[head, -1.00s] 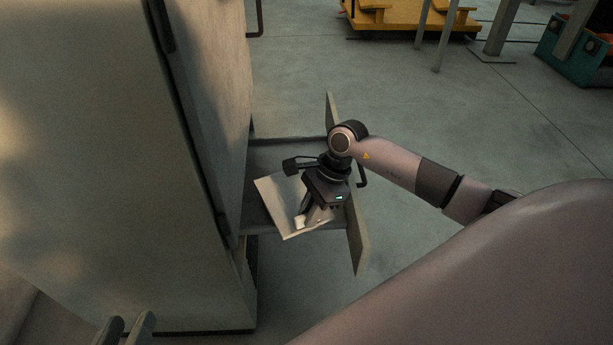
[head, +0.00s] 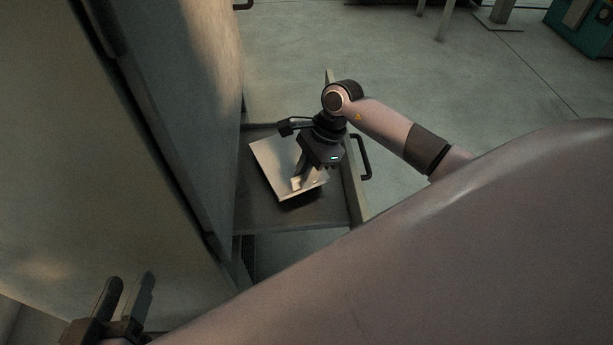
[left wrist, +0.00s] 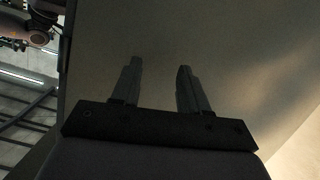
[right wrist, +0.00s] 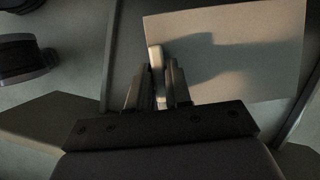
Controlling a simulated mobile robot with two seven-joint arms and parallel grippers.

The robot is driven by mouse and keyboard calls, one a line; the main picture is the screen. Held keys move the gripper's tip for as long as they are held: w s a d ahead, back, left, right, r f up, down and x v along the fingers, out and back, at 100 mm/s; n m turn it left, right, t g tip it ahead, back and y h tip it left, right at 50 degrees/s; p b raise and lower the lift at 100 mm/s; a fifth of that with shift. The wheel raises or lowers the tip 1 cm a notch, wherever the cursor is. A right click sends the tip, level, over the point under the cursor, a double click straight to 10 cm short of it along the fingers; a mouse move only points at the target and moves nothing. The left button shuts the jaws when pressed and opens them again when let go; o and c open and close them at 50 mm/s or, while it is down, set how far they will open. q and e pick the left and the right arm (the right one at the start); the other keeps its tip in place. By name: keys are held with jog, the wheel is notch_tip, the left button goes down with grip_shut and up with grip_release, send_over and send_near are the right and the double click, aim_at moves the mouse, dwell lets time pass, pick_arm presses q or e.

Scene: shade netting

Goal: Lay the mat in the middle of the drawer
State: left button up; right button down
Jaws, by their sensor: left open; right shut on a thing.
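The mat (head: 273,162) is a pale, flat rectangle, turned at an angle over the open drawer (head: 270,217). My right gripper (head: 297,183) is shut on a small light block at the mat's near edge. In the right wrist view the mat (right wrist: 258,60) extends beyond the fingers (right wrist: 160,85), with a dark shadow across it. A shadow lies below the mat's near edge; I cannot tell whether it touches the drawer floor. My left gripper (head: 130,285) is open and empty at the lower left, and its fingers (left wrist: 158,75) show apart in the left wrist view.
The tall cabinet (head: 60,150) fills the left side, beside the drawer. The drawer front with its dark handle (head: 364,158) stands to the right of the mat. Open floor (head: 480,90) lies beyond. A teal box (head: 585,25) stands far at the upper right.

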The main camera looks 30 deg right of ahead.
notch_tip(320, 180, down, 2)
jog(key=shift+a+b, duration=0.1)
jog(key=shift+b, duration=0.3)
jog(key=shift+f, duration=0.45)
pick_arm(q)
jog(key=shift+s+a+r+m+t, duration=0.1)
jog(key=shift+a+m+t, duration=0.25)
jog(key=shift+m+t, duration=0.05)
pick_arm(e)
jog(key=c, duration=1.1)
grip_release()
jog(key=shift+o, duration=0.2)
jog(key=shift+r, duration=0.15)
